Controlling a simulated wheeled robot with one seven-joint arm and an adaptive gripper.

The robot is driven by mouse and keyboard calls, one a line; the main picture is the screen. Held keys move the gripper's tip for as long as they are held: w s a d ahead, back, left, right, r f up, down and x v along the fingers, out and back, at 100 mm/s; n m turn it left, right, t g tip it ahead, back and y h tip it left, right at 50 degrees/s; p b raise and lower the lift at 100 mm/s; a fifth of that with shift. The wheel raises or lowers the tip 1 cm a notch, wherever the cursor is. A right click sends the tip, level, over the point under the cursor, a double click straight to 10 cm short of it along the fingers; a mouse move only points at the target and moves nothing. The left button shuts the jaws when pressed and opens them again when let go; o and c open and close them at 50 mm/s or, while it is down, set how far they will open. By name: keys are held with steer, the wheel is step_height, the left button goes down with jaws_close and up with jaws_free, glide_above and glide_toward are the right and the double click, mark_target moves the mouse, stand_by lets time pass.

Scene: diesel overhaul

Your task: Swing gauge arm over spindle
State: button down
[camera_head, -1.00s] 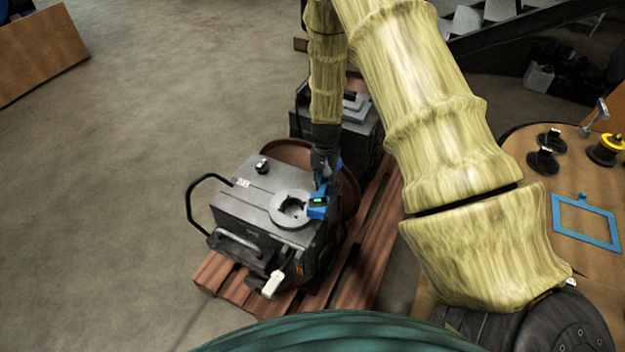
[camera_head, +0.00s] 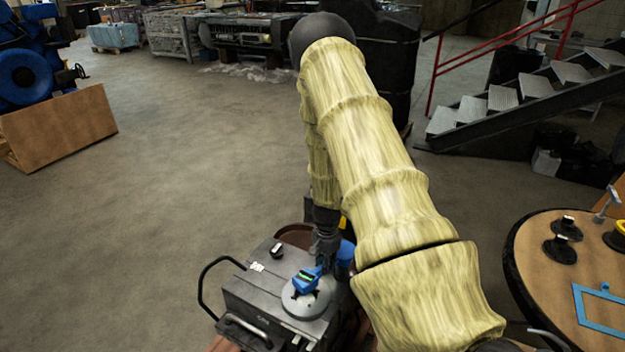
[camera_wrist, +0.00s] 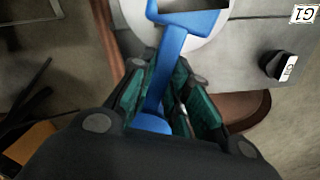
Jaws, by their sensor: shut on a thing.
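The blue gauge arm (camera_head: 306,281), with a small dark and green display at its end, lies over the round grey spindle disc (camera_head: 319,302) on top of the grey machine box. My gripper (camera_head: 325,256) stands beside the disc at the machine's back right. In the wrist view my gripper (camera_wrist: 165,100) has its teal-padded fingers shut around the narrow shaft of the blue arm (camera_wrist: 170,55). There the arm's wide head covers part of the pale disc (camera_wrist: 215,45). The spindle's central hole is largely hidden under the gauge head.
A black knob (camera_head: 276,251) and a G1 label (camera_head: 257,267) are on the machine top. A bent black handle (camera_head: 203,290) sticks out on its left. A round table (camera_head: 535,240) with black parts and a blue frame (camera_head: 600,309) stands at right.

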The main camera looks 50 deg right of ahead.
steer(key=shift+w+d+r, duration=0.15)
steer(key=shift+w+d, duration=0.1)
steer(key=shift+w, duration=0.05)
steer(key=c, duration=1.6)
jaws_free()
steer(key=shift+o, duration=1.2)
steer(key=shift+s+a, duration=0.1)
step_height(320, 180, up, 12)
